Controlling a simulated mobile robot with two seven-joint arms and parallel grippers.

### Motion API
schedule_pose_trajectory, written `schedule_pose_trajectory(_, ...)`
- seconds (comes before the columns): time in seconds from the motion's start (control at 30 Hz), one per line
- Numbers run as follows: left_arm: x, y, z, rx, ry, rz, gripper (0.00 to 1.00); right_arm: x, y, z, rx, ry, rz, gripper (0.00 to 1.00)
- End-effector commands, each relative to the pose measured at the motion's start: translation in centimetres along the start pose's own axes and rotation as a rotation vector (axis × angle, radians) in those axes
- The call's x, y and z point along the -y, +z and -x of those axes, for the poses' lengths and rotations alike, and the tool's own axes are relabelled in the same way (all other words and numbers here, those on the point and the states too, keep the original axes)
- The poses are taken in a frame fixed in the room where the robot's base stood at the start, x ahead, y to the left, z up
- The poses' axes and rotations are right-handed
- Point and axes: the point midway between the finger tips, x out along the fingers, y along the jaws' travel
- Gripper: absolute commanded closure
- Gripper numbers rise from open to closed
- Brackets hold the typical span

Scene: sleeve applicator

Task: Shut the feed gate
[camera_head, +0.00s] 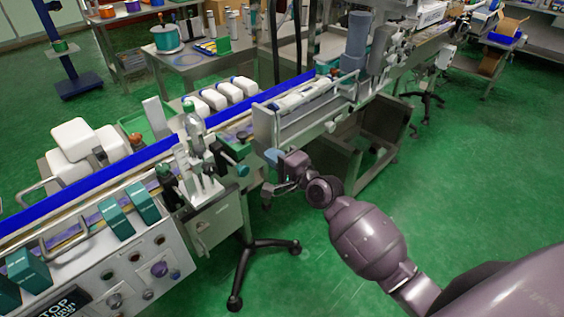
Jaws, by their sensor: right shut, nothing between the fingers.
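My right arm comes in from the lower right. Its gripper (267,191) is shut and empty, just right of the grey box on the stand and below the near end of the metal guide channel (300,108). A blue-grey rounded part (272,156) shows beside the gripper; I cannot tell whether they touch. A dark cylinder with a teal end (230,158) sticks out from the conveyor side, left of the gripper. I cannot clearly make out which part is the feed gate or how it stands. My left gripper is not in view.
The conveyor with blue rails (85,186) runs from lower left to upper right. A control panel with teal boxes (143,203) is at lower left. A black-footed stand (264,245) is near the gripper. Green floor is clear at right.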

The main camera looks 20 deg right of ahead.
Motion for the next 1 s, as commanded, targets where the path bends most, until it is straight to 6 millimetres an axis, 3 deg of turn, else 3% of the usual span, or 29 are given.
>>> schedule_pose_trajectory(0.3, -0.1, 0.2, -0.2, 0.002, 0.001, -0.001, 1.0, -0.1, 0.0, -5.5, 0.001, 0.0, 0.001, 1.0)
schedule_pose_trajectory(0.5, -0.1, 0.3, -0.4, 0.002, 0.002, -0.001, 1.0, -0.1, 0.0, -7.7, 0.0, 0.0, 0.001, 1.0)
schedule_pose_trajectory(1.0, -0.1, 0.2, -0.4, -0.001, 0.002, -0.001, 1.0, 0.0, 0.0, -8.5, -0.001, 0.0, 0.001, 1.0)
